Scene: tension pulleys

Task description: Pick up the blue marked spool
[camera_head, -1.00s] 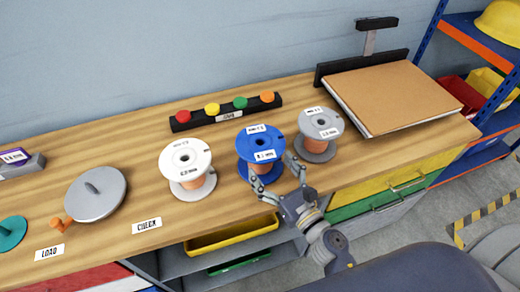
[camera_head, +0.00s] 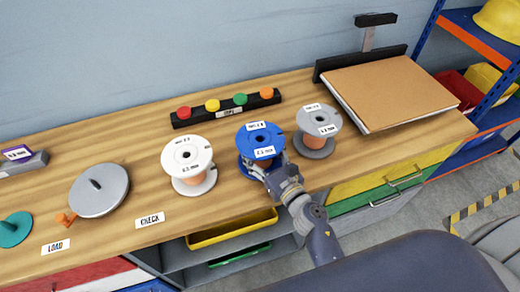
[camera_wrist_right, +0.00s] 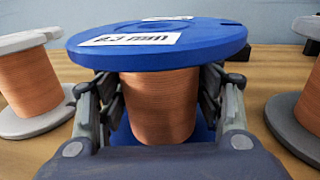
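The blue spool (camera_head: 259,131) with copper wire stands upright on the wooden bench between a white and a grey spool. Its flange label reads about 2.3 mm in the right wrist view (camera_wrist_right: 160,45). My right gripper (camera_head: 259,168) is at the near side of the blue spool, below its top flange. In the right wrist view its fingers (camera_wrist_right: 160,108) stand on either side of the copper winding (camera_wrist_right: 160,105), with small gaps seeming to show beside it. The fingertips are partly hidden behind the winding and flange. My left gripper is not in view.
The white spool (camera_head: 187,155) is close on the left and the grey spool (camera_head: 319,122) close on the right. A button bar (camera_head: 226,110) lies behind. A grey disc (camera_head: 99,191) is further left, and a brown-topped stack (camera_head: 391,93) is at the right.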

